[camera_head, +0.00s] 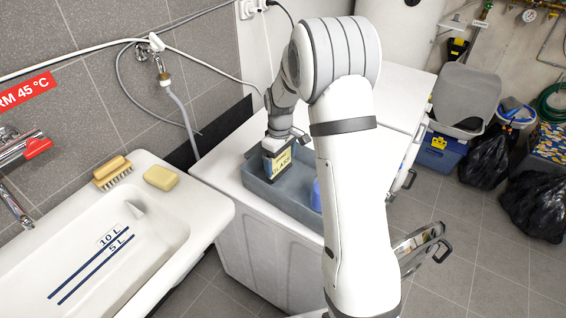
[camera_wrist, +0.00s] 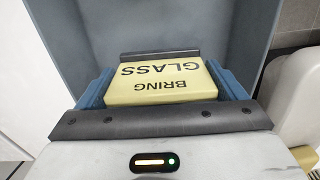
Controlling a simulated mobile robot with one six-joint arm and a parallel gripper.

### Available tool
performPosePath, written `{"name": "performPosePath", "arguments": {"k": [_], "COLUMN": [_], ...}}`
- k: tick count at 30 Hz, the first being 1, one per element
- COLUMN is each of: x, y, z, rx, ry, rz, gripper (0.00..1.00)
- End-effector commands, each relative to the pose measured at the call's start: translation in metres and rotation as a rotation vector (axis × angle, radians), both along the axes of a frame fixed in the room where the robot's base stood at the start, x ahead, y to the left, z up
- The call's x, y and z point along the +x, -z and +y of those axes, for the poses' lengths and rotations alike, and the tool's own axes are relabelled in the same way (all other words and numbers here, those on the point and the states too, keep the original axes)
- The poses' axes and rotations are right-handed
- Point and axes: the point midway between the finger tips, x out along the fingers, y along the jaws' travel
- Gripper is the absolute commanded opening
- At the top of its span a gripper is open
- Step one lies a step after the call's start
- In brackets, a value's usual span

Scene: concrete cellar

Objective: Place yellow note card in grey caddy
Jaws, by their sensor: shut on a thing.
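The yellow note card (camera_head: 279,164), printed "BRING GLASS", is held in my gripper (camera_head: 277,152). In the wrist view the card (camera_wrist: 163,84) sits between the two blue fingers, which are shut on it. The grey caddy (camera_head: 278,195) is an open box on a white appliance top. In the head view my gripper and the card are over the caddy's far left part. In the wrist view the caddy's grey surfaces (camera_wrist: 75,35) surround the card. I cannot tell whether the card touches the caddy's floor. My arm hides the caddy's right part.
A blue-violet item (camera_head: 316,195) shows in the caddy beside my arm. A white sink (camera_head: 160,220) with a wooden brush (camera_head: 112,172) and a yellow sponge (camera_head: 161,178) stands at left. The white appliance top (camera_head: 225,172) has free room left of the caddy.

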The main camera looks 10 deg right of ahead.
Motion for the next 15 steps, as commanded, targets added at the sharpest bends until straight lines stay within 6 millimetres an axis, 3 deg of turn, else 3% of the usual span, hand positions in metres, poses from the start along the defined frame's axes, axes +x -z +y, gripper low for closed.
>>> {"name": "performPosePath", "arguments": {"k": [4, 14, 15], "x": [-0.001, 0.0, 0.0], "y": [0.019, 0.023, 0.023], "z": [0.0, 0.0, 0.0], "rx": [0.0, 0.0, 0.0], "ry": [0.0, 0.001, 0.001], "rz": [0.004, 0.001, 0.001], "gripper": [0.68, 0.68, 0.92]}}
